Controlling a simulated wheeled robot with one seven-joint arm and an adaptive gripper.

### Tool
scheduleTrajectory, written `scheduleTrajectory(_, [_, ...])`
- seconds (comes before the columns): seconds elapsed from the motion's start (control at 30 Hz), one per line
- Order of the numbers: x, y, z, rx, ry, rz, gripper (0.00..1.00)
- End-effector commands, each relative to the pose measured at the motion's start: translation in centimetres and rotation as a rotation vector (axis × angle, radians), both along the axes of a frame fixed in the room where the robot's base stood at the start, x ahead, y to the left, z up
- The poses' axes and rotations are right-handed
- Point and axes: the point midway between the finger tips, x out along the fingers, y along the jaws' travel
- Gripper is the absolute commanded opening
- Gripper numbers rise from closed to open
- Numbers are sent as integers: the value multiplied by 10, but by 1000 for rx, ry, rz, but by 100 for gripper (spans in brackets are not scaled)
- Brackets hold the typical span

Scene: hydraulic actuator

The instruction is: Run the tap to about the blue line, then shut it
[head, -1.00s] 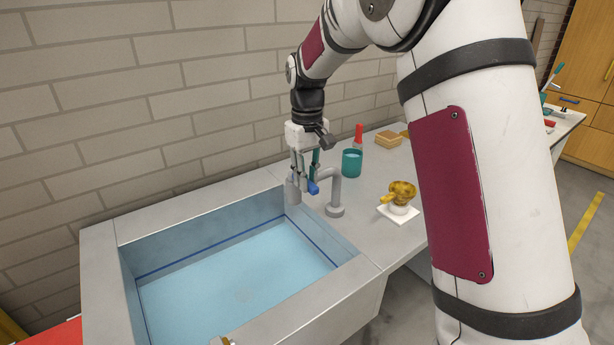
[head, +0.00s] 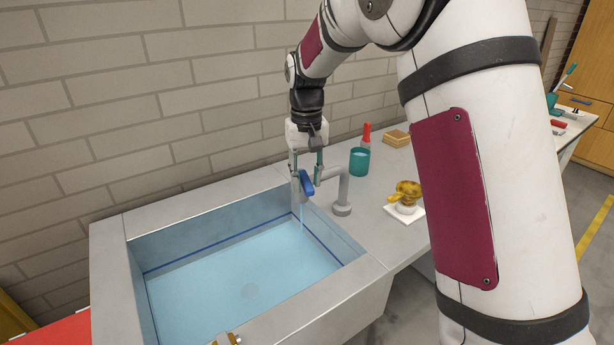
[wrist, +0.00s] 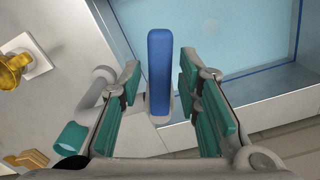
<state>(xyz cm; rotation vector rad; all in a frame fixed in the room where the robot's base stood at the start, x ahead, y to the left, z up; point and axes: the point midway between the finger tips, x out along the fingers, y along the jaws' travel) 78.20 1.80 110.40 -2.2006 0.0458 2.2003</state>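The grey tap (head: 343,190) stands at the sink's right back corner, with its blue lever (head: 307,187) near the spout end. A thin stream of water (head: 302,214) falls from it into the sink (head: 110,270). The water (head: 235,285) lies a little below the blue line (head: 205,253) on the sink walls. My gripper (head: 306,168) is above the lever. In the wrist view the blue lever (wrist: 160,70) stands between my open fingers, with a small gap on each side.
A teal cup (head: 359,163), a red-topped bottle (head: 366,134) and tan blocks (head: 396,139) stand on the counter behind the tap. A brass valve (head: 405,196) on a white plate sits right of the tap. The brick wall is close behind.

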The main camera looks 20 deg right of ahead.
Motion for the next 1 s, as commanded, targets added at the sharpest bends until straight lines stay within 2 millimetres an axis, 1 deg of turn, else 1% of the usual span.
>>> scheduleTrajectory(0.3, [0, 0, 1, 0, 0, 1, 38])
scheduleTrajectory(0.43, [0, 0, 11, 0, -1, 1, 38])
scheduleTrajectory(0.57, [1, 0, 32, 0, -5, 1, 38])
scheduleTrajectory(0.8, [1, 0, 81, 0, -4, 1, 38])
scheduleTrajectory(1.0, [1, 0, 110, 0, -2, 0, 38])
